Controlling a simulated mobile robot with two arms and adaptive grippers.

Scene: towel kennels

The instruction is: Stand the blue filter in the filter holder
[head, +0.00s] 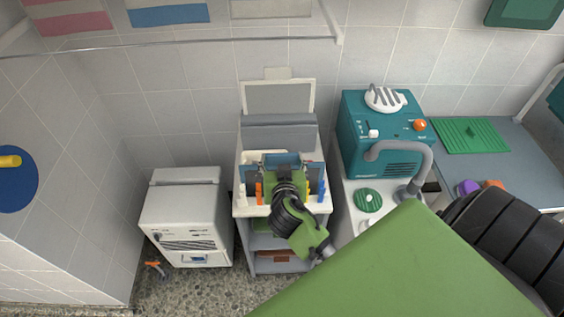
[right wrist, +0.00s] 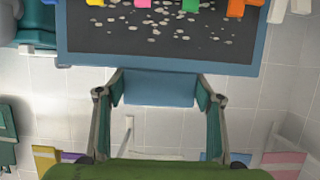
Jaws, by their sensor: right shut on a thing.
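The blue filter (right wrist: 255,70) fills the top of the right wrist view: a dark flecked mesh in a blue frame, with a blue tab (right wrist: 158,88) towards me. My right gripper (right wrist: 158,92) is shut on that tab, one finger at each side. In the head view my right gripper (head: 281,168) is over the white cart (head: 250,209), and part of the filter (head: 253,167) shows behind it. The gripper hides most of the filter and the cart top. I cannot clearly make out the filter holder or whether the filter touches it. My left gripper is not in view.
Small orange (head: 259,192) and blue (head: 321,190) items stand on the cart beside my gripper. A teal machine (head: 378,140) with a grey hose stands right of the cart, and a white cabinet (head: 184,216) left. My green arm covers the lower right.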

